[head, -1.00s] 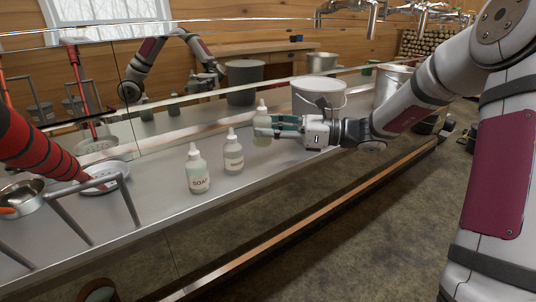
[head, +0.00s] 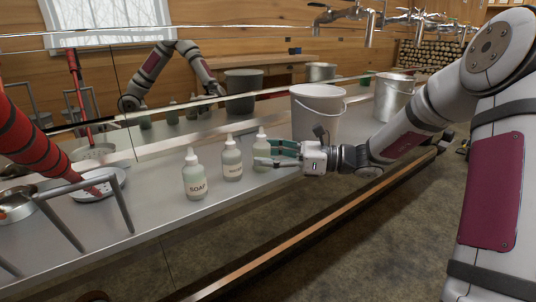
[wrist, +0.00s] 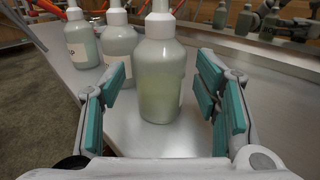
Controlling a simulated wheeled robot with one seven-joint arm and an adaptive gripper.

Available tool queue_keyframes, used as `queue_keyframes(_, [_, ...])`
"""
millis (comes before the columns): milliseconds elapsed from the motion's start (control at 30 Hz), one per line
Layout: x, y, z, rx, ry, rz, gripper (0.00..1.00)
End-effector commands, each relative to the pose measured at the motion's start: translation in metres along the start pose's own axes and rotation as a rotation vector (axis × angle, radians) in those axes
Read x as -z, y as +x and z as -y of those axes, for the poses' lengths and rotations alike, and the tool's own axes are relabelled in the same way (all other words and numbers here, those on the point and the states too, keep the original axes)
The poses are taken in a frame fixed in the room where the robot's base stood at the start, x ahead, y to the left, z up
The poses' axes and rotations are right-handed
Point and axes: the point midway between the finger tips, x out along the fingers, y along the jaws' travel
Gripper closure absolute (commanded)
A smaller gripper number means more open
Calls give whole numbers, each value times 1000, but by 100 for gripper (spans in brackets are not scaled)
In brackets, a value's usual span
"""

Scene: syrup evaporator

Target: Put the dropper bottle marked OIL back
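Three pale green dropper bottles with white tops stand in a row on the metal counter. The nearest bottle is marked SOAP (head: 195,178). The middle bottle (head: 232,160) has a label too small to read. The third bottle (head: 262,150) is beside my gripper (head: 273,153); its label faces away, so I cannot read its mark. In the wrist view this third bottle (wrist: 160,85) stands upright between and just beyond the spread green finger pads of my gripper (wrist: 163,90), with gaps on both sides. My gripper is open and holds nothing.
A white bucket (head: 318,112) stands just behind my gripper, with a metal pot (head: 393,98) farther right. A grey rail (head: 120,205) and a white dish (head: 97,185) are at left. A mirror-like back panel reflects the scene. Bare counter (head: 150,225) lies in front of the bottles.

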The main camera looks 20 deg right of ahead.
Motion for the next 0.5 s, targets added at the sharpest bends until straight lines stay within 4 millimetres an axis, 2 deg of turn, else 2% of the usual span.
queue_keyframes(267, [-3,-2,0,1,0,0,44])
queue_keyframes(367, [-4,-12,1,3,1,1,44])
queue_keyframes(500, [-4,-38,1,5,1,1,44])
